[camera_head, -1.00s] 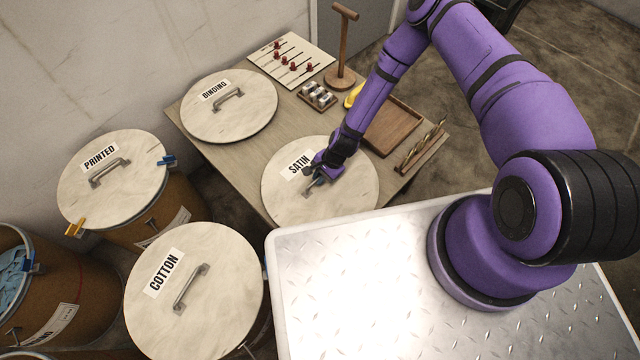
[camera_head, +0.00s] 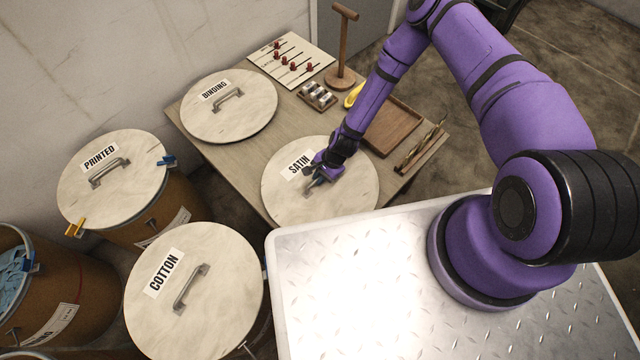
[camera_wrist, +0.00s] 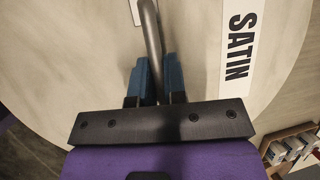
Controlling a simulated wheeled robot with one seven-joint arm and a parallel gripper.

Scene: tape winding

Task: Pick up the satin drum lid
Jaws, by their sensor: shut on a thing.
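The satin drum lid (camera_head: 335,203) is a round pale lid with a white SATIN label, at the front of the wooden table in the head view. It also fills most of the wrist view (camera_wrist: 75,60). My gripper (camera_head: 313,181) is at the lid's middle, shut on its grey metal handle (camera_wrist: 150,35). In the wrist view its two blue fingertips (camera_wrist: 156,80) stand on either side of the handle bar. The lid looks flat and lies on or just over the tabletop; I cannot tell whether there is a gap under it.
The binding lid (camera_head: 240,118) lies behind left on the table (camera_head: 215,165). A wooden tray (camera_head: 393,127), a rack (camera_head: 422,150) and a wooden stand (camera_head: 341,50) are behind and right. The printed drum (camera_head: 125,172) and cotton drum (camera_head: 215,295) stand left, lids on.

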